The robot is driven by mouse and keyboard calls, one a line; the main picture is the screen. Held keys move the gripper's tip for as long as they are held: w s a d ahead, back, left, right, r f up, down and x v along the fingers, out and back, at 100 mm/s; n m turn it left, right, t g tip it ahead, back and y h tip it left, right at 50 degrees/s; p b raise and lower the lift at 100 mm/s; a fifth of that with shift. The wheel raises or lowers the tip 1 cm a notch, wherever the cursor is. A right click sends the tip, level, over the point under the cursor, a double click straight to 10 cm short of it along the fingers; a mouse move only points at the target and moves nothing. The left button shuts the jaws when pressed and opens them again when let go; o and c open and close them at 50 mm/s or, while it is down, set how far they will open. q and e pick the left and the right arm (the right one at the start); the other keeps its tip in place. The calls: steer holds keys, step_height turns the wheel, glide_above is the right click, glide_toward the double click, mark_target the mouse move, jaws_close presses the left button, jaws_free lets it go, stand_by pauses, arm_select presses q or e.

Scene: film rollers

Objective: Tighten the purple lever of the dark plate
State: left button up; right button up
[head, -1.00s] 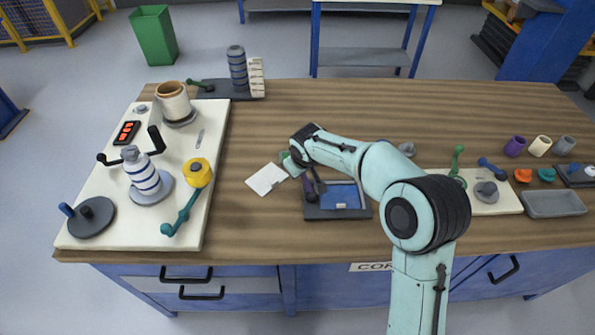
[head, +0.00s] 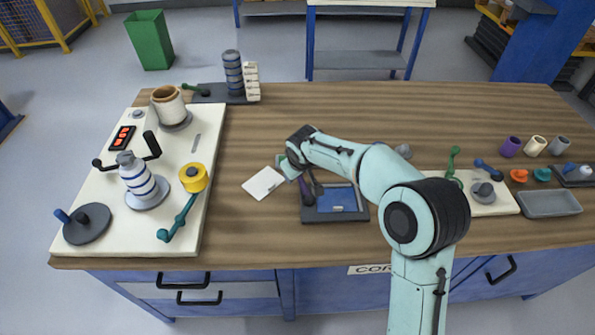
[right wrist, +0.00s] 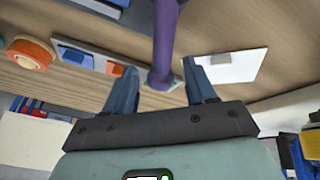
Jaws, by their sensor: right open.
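The dark plate (head: 338,219) with a blue inset lies flat on the table in the head view, in front of my right arm. Its purple lever (head: 305,188) shows at the plate's left side, partly covered by my right gripper. In the right wrist view the purple lever (right wrist: 166,35) runs down from the top edge. Its lower end lies between the two blue fingers of my right gripper (right wrist: 162,88). The fingers stand apart, with gaps visible on both sides of the lever. My left gripper is not in view.
A white card (head: 263,183) lies left of the plate. A cream board (head: 507,207) and grey tray (head: 550,204) lie to the right. The back middle of the table is clear.

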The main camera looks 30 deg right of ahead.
steer(key=p+v, duration=0.1)
steer(key=v, duration=1.1)
steer(key=shift+s+r, duration=0.15)
steer(key=shift+r, duration=0.2)
steer(key=shift+a+f, duration=0.1)
